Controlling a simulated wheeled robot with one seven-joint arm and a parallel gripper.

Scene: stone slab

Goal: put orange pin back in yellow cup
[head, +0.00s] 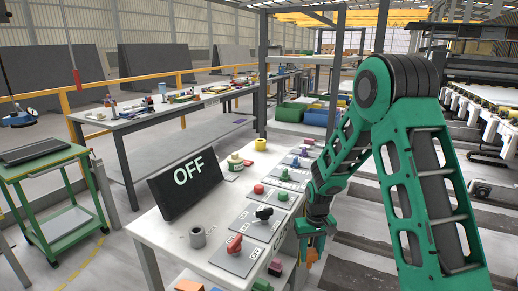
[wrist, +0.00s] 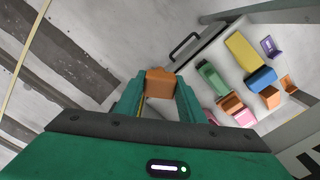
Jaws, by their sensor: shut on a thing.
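My gripper (wrist: 160,88) is shut on an orange piece, taken as the orange pin (wrist: 160,82), which sits between the two green fingers in the wrist view. In the head view my gripper (head: 310,243) hangs beside the right edge of the white workbench, with a bit of the orange pin (head: 312,256) showing at its fingers. A small yellow cup (head: 260,144) stands upright at the far end of the bench, well beyond my gripper. I cannot see inside it.
A handled drawer or tray (wrist: 206,48) holds several coloured pieces. A green cart (head: 50,170) stands left.

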